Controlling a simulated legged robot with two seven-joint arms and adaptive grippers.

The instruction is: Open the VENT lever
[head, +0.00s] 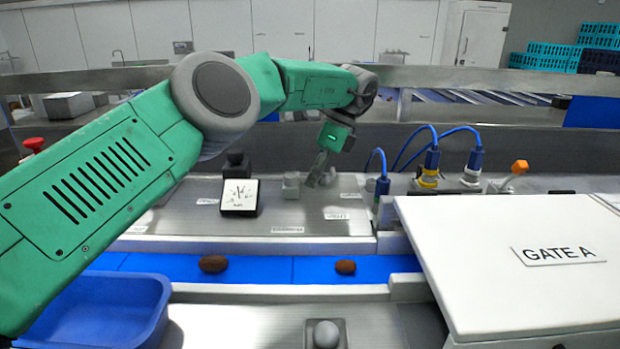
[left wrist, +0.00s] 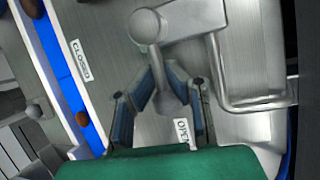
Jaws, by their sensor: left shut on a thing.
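The lever (left wrist: 157,60) is grey, with a round hub at the top of the left wrist view and a handle running down from it. My left gripper (left wrist: 162,82) is shut on the handle, with one dark finger on each side. The handle's free end points toward the OPEN plate (left wrist: 183,133). The CLOSED plate (left wrist: 80,60) lies off to the left. In the head view my left gripper (head: 319,178) is low over the steel panel (head: 250,218), and it mostly hides the lever. The small panel labels are too blurred to read there. My right gripper is not in view.
A gauge (head: 239,195) stands left of the gripper, and blue cables (head: 431,158) with plugs stand to the right. A bent metal bar (left wrist: 255,103) is beside the lever. Dates (head: 214,264) lie on the blue belt (head: 265,270) in front. A white GATE A cover (head: 480,290) fills the right.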

